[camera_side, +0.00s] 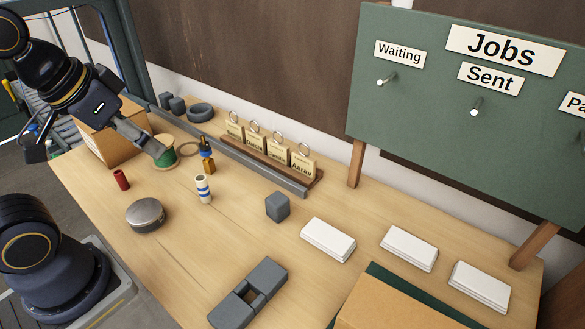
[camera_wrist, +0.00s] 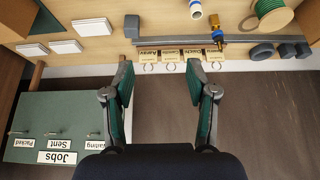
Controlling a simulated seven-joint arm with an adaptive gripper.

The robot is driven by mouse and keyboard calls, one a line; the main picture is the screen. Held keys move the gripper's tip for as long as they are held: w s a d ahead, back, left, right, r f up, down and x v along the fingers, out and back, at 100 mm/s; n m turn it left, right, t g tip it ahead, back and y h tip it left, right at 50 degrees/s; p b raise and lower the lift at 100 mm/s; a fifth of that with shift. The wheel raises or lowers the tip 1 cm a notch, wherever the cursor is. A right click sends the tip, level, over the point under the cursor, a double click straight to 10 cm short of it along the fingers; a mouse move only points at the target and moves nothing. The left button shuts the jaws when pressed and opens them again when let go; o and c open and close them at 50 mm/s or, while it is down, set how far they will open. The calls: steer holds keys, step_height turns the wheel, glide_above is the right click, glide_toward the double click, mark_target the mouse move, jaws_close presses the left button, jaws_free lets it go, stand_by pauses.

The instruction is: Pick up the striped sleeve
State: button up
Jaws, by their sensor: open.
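The striped sleeve (camera_side: 203,189), a small white cylinder with blue bands, stands upright on the wooden bench. In the wrist view the sleeve (camera_wrist: 196,9) shows at the top edge, partly cut off. My gripper (camera_wrist: 160,76) is open and empty, with its two fingers wide apart. In the side view it is raised at the upper left, to the left of the sleeve and apart from it.
A red cylinder (camera_side: 121,180) and a round metal tin (camera_side: 145,215) stand left of the sleeve. A yellow-and-dark bottle-like part (camera_side: 207,158) is just behind it. A green spool (camera_side: 164,152), a grey rail (camera_side: 250,168) and a tag rack (camera_side: 262,160) lie farther back.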

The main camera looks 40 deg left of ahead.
steer(key=n+g, duration=0.4)
steer(key=g, duration=0.1)
glide_above(204, 190)
steer(key=w, duration=0.2)
step_height(204, 190, down, 9)
steer(key=shift+g, duration=0.3)
steer(key=f, duration=0.8)
steer(key=a+f, duration=0.1)
steer(key=f, duration=0.3)
steer(key=shift+s+f, duration=0.2)
steer(key=shift+s, duration=0.2)
steer(key=f, duration=0.5)
steer(key=shift+s+a+f, duration=0.15)
steer(key=shift+s+f, duration=0.1)
steer(key=shift+f, duration=0.1)
